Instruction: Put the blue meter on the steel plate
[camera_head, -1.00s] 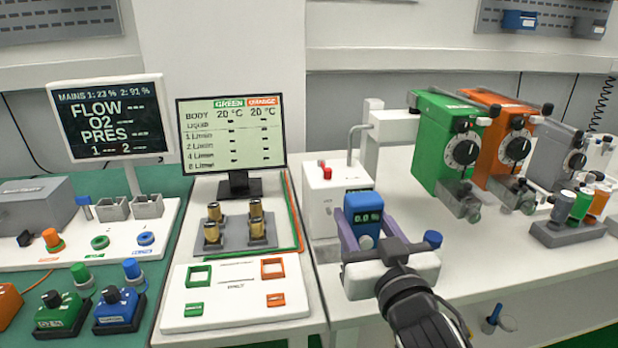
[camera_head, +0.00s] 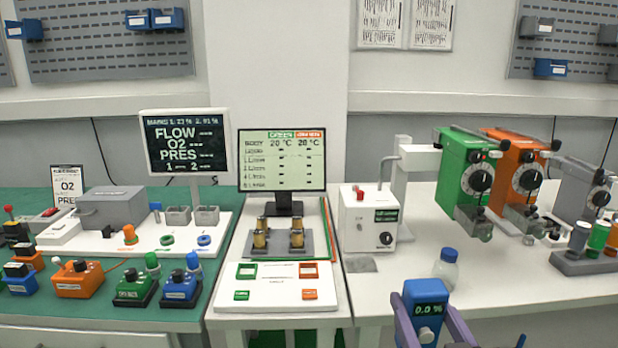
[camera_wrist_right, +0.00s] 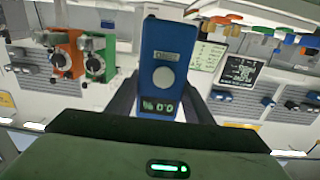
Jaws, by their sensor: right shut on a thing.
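The blue meter (camera_head: 425,300), with a dark display reading 0.0 %, is held upright between the purple-grey fingers of my right gripper (camera_head: 429,322). It is near the front edge of the right white table. In the right wrist view the blue meter (camera_wrist_right: 163,45) shows its grey round button and display between the two fingers of the right gripper (camera_wrist_right: 160,100). A small flat grey plate, apparently the steel plate (camera_head: 361,264), lies bare on the white table in front of the white box. The meter is apart from it, to its right and nearer. My left gripper is out of view.
A clear bottle with a blue cap (camera_head: 447,265) stands just behind the meter. The white box (camera_head: 367,222) stands behind the plate. Green (camera_head: 466,175) and orange (camera_head: 516,175) vaporizers hang at the right. A white board (camera_head: 275,293) lies left of the plate.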

